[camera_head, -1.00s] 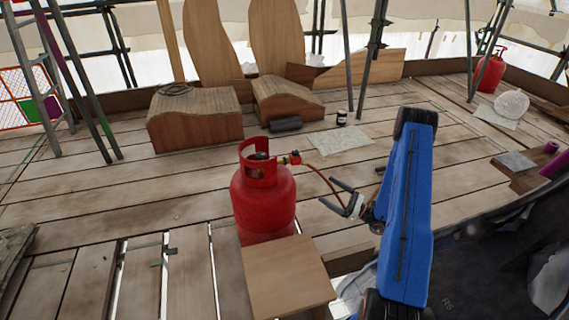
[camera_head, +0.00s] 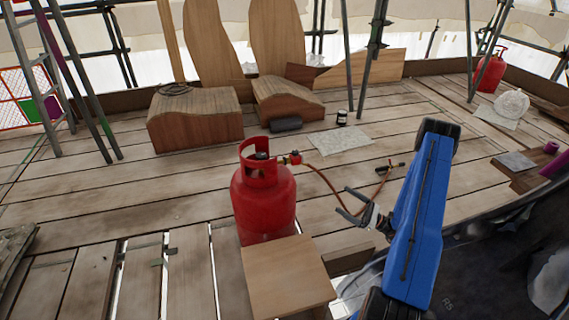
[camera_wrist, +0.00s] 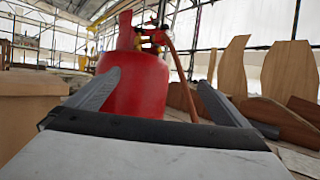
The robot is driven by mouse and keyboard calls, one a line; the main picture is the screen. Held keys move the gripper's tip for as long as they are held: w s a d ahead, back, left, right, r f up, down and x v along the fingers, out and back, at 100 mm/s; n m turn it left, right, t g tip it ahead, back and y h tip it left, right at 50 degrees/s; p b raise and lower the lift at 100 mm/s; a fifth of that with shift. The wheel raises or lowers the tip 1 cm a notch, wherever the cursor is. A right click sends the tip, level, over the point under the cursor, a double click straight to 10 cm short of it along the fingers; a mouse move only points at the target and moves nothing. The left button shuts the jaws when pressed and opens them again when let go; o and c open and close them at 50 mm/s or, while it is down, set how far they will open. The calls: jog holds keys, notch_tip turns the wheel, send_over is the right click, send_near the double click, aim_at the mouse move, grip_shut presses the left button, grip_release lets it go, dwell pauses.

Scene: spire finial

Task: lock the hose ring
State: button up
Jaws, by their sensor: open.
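A red gas cylinder (camera_head: 264,200) stands upright on the plank floor in the head view. A hose (camera_head: 325,179) runs from the regulator (camera_head: 293,158) at its valve down to a dark-handled torch end (camera_head: 390,168) on the planks. My gripper (camera_head: 344,201) is open and empty, to the right of the cylinder and below the regulator. In the wrist view my gripper's fingers (camera_wrist: 160,90) are spread, with the red cylinder (camera_wrist: 140,85) beyond them. The brass and red regulator (camera_wrist: 155,38) shows above, with the hose dropping from it. The hose ring is too small to make out clearly.
A dark jar (camera_head: 342,117) and a pale sheet (camera_head: 341,140) lie on open planks. A second red cylinder (camera_head: 490,72) stands at the far right.

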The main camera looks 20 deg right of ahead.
jog(key=s+a+r+n+g+h, duration=0.1)
jog(key=s+a+r+n+g, duration=0.4)
jog(key=a+r+n+g, duration=0.6)
jog(key=s+a+r+n+g+h, duration=0.2)
jog(key=s+a+r+n+g, duration=0.55)
jog(key=r, duration=0.85)
jog(key=s+a+r+n+t+h, duration=0.1)
jog(key=s+r+n+t+h, duration=0.3)
jog(key=s, duration=0.6)
jog(key=s+a+r+n+t+h, duration=0.2)
jog(key=s+r+n+t+h, duration=0.2)
jog(key=s+r+h, duration=0.5)
jog(key=shift+s+r, duration=0.6)
jog(key=shift+s, duration=0.3)
